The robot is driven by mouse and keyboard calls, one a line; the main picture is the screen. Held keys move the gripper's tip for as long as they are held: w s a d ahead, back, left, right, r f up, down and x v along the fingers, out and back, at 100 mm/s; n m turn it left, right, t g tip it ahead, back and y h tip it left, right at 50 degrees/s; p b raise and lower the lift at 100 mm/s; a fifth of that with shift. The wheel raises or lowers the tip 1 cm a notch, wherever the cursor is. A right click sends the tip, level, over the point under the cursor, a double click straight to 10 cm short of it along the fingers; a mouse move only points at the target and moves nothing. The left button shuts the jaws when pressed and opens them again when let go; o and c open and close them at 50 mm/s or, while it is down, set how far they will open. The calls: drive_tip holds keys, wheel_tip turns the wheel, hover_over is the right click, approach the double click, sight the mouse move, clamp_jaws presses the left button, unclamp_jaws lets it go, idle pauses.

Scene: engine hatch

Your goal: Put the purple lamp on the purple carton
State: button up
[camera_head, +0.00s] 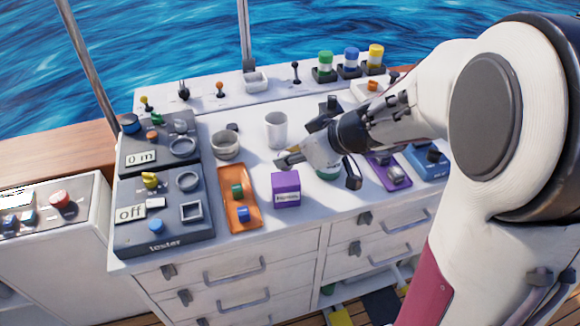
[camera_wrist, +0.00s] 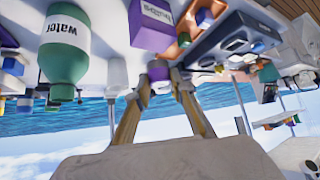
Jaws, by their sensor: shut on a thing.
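The purple carton (camera_head: 286,188) stands upright on the white worktop, near the front edge and right of the orange tray. It also shows with its white label in the wrist view (camera_wrist: 152,30), where the scene appears upside down. My gripper (camera_head: 284,159) is just behind the carton and above the worktop, its fingers pointing left. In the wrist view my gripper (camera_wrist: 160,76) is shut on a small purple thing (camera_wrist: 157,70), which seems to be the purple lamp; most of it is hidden. In the head view I cannot make out the lamp.
An orange tray (camera_head: 228,218) with green and blue pieces lies left of the carton. A white cup (camera_head: 276,130) and a grey-white round pot (camera_head: 226,146) stand behind. A green water bottle (camera_wrist: 65,50) is close to my gripper. Green, blue and yellow lamps (camera_head: 351,59) stand at the back.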

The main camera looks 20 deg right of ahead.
sight(291, 167)
drive_tip(key=shift+f, duration=0.1)
drive_tip(key=shift+f, duration=1.8)
drive_tip(key=shift+f, duration=0.1)
drive_tip(key=o, duration=1)
drive_tip(key=shift+v, duration=6.1)
drive_tip(key=shift+a, duration=0.1)
